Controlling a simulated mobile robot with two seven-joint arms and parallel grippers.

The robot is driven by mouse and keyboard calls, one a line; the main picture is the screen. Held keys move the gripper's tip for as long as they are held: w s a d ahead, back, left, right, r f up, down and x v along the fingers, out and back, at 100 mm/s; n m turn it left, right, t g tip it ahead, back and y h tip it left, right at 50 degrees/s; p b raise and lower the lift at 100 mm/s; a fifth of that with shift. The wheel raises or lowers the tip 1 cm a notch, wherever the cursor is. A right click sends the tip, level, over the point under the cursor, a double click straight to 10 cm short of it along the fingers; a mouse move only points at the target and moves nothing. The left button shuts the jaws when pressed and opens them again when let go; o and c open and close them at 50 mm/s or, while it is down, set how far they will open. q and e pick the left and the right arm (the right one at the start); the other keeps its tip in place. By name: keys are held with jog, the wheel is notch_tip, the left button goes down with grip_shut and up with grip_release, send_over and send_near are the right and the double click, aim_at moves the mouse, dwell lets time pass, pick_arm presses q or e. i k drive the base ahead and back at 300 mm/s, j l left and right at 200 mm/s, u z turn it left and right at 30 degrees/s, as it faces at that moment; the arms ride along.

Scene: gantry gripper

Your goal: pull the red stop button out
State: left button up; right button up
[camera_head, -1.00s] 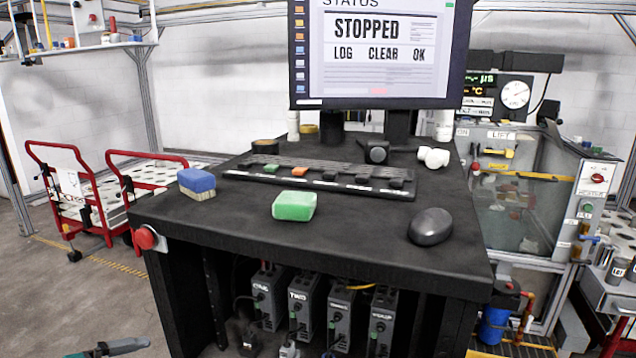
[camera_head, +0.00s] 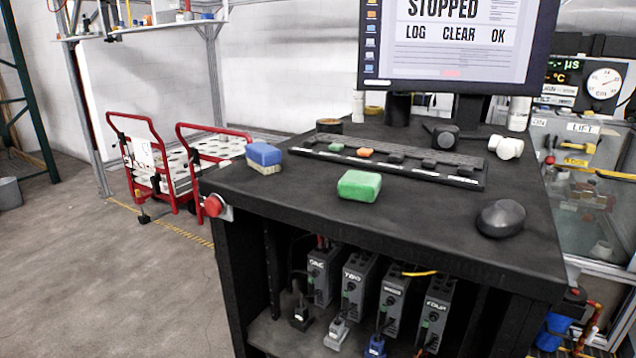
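The red stop button (camera_head: 213,205) is a round red knob on a light plate at the left front corner of the black desk (camera_head: 420,215), just below the desk top. It faces outward from the desk's front edge. Whether it is pressed in or out I cannot tell at this size. The monitor (camera_head: 455,40) above the desk reads "STOPPED" with "LOG CLEAR OK" under it. Neither of my grippers is in view.
On the desk are a blue sponge brush (camera_head: 263,155), a green block (camera_head: 359,186), a black keyboard (camera_head: 390,160) and a dark mouse (camera_head: 501,218). Several labelled modules (camera_head: 358,285) stand beneath. Red carts (camera_head: 150,165) stand behind left. The floor (camera_head: 110,280) left of the desk is clear.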

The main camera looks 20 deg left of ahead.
aim_at(213, 205)
jog(key=u, duration=1.25)
